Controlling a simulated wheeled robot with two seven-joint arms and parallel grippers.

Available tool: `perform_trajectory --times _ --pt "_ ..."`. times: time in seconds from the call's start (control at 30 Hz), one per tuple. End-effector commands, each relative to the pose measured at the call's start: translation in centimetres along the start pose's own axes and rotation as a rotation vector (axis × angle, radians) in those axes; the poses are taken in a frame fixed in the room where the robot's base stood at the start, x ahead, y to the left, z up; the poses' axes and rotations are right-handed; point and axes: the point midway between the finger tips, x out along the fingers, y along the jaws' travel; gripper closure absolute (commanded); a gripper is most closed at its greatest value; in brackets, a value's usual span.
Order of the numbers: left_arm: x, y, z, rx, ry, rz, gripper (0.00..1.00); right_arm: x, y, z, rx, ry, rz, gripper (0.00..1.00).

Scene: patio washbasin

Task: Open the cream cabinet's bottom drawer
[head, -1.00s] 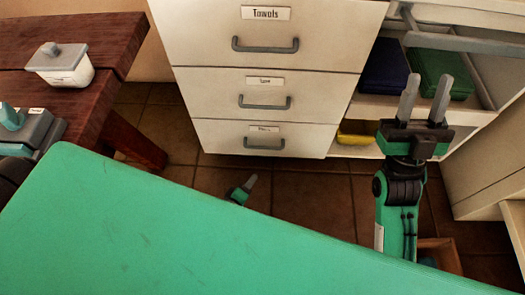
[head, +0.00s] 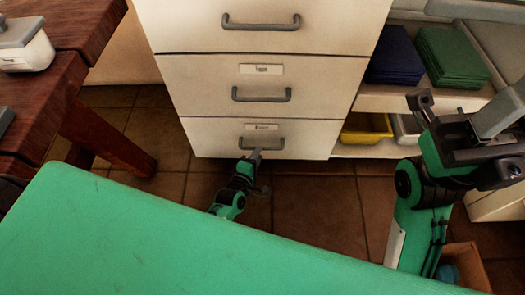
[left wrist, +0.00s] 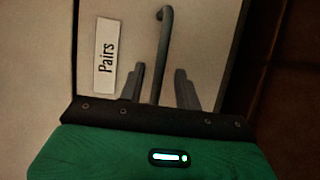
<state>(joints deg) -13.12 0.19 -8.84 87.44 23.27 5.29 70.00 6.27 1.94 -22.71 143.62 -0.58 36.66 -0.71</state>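The cream cabinet (head: 200,75) has a column of drawers. Its bottom drawer (head: 312,137) looks flush with the front. Its grey bar handle (head: 275,143) lies below a small label. In the left wrist view the bar handle (left wrist: 163,40) runs between the fingers, beside a label (left wrist: 105,58) reading "Pairs". My left gripper (head: 255,155) is at this handle from below; in the left wrist view the left gripper (left wrist: 158,88) is open, one finger on each side of the bar, with gaps visible. My right gripper (head: 462,112) is open and empty, in front of the shelves at right.
A green surface (head: 180,240) fills the lower foreground. A dark wooden table (head: 70,75) stands at left. Open shelves hold blue (head: 393,57) and green (head: 450,58) stacks and a yellow tray (head: 365,128). Tiled floor (head: 315,205) is free before the drawers.

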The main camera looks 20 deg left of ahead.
Motion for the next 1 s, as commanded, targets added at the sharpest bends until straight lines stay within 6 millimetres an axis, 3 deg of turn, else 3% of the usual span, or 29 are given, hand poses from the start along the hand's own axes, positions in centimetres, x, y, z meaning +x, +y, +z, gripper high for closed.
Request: perform_trajectory --times 0.1,0.3,0.67,0.83,1.0 --pt "2.2 -0.3 0.0 -0.002 0.0 0.002 0.66 0.0 -0.5 0.0 0.015 0.019 -0.009 0.64" --pt "4.1 -0.1 0.0 -0.001 0.0 0.0 0.66 0.5 -1.1 0.0 0.031 0.034 -0.018 0.64" --pt "4.5 0.0 0.0 0.0 0.0 -0.001 0.66 0.7 -1.2 0.0 0.035 0.036 -0.02 0.64" --pt "4.5 0.0 0.0 0.0 0.0 -0.001 0.98 0.7 -1.2 0.0 0.035 0.036 -0.02 0.64" --pt "4.5 -0.1 0.0 0.0 0.0 -0.001 1.0 0.6 -1.2 0.0 0.035 0.036 -0.019 0.64"
